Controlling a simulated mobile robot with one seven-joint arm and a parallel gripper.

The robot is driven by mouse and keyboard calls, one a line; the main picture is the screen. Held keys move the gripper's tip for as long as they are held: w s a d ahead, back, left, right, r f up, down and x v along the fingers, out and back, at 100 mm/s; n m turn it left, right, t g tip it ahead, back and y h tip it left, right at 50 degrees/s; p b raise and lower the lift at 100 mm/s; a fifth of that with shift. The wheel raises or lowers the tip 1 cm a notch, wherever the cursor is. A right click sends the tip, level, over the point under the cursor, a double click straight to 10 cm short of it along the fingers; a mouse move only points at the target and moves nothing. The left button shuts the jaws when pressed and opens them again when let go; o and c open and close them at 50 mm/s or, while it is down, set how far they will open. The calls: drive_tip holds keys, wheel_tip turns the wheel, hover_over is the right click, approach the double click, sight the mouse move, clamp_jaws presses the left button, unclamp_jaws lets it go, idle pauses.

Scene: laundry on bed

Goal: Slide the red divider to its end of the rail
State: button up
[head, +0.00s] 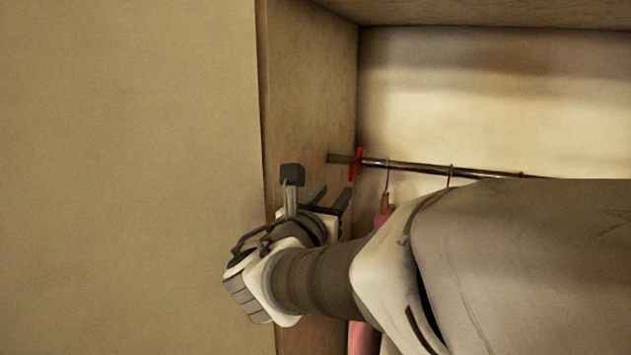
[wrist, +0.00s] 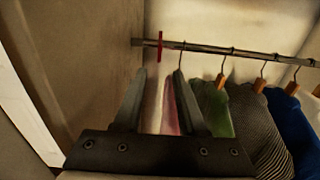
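The red divider (head: 355,163) is on the metal rail (head: 420,167), close to the left wall of the wardrobe, with a short stretch of rail between it and the wall. It also shows in the wrist view (wrist: 160,46), upright on the rail (wrist: 210,49). My gripper (head: 333,194) is below and in front of the divider in the head view, apart from it. In the wrist view my gripper (wrist: 160,88) has its two fingers spread, with nothing held between them; the divider shows beyond and above the fingertips.
Several garments on hangers hang right of the divider, including a pink one (wrist: 171,110), a green one (wrist: 211,105), a striped one (wrist: 255,125) and a blue one (wrist: 291,130). The wardrobe's left side wall (head: 310,90) stands close to my gripper. The space above the rail is clear.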

drive_tip(key=v, duration=0.3)
drive_tip(key=shift+w, duration=0.1)
drive_tip(key=shift+r, duration=0.1)
